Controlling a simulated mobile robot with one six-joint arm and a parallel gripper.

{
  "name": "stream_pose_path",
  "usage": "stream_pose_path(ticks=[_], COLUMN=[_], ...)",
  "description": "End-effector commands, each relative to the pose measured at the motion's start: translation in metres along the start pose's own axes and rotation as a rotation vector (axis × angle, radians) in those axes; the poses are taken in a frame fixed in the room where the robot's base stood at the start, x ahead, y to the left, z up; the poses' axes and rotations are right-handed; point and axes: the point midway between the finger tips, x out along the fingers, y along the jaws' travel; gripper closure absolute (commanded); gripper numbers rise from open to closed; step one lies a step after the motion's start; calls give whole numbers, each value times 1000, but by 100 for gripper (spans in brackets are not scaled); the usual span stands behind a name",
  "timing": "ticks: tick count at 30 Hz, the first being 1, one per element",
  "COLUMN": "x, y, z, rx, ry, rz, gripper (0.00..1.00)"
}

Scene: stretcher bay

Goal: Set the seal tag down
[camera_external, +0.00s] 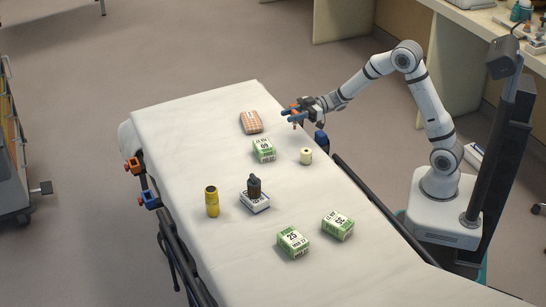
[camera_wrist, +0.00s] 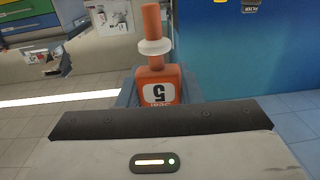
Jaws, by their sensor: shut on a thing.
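The orange seal tag (camera_wrist: 158,90) is held between my gripper's fingers (camera_wrist: 158,98) in the wrist view. It has a white label with a dark number and a white collar on its narrow stem, which points up in that picture. In the external view my gripper (camera_external: 296,113) is near the far right edge of the stretcher's white sheet (camera_external: 190,130), with a small orange piece of the tag (camera_external: 294,124) showing at its fingers. My gripper appears to be above the sheet; the exact height is unclear. The fingers hide part of the tag.
On the sheet are a checked orange pack (camera_external: 251,122), several green-and-white boxes (camera_external: 264,150), a cream roll (camera_external: 306,156), a yellow cylinder (camera_external: 212,201) and a dark item on a white base (camera_external: 255,195). A dark rail (camera_external: 375,205) runs along the right side. The sheet's left part is clear.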

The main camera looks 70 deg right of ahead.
Motion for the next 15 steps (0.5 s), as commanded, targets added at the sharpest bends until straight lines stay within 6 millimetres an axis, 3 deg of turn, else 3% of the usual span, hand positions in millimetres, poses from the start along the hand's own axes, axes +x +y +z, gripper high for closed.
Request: stream_pose_path(ticks=[1, 12, 15], x=[0, 0, 0], y=[0, 0, 0], z=[11, 57, 59], rx=[2, 3, -1], ry=[-1, 0, 2], rz=[0, 1, 0], gripper=[93, 93, 93])
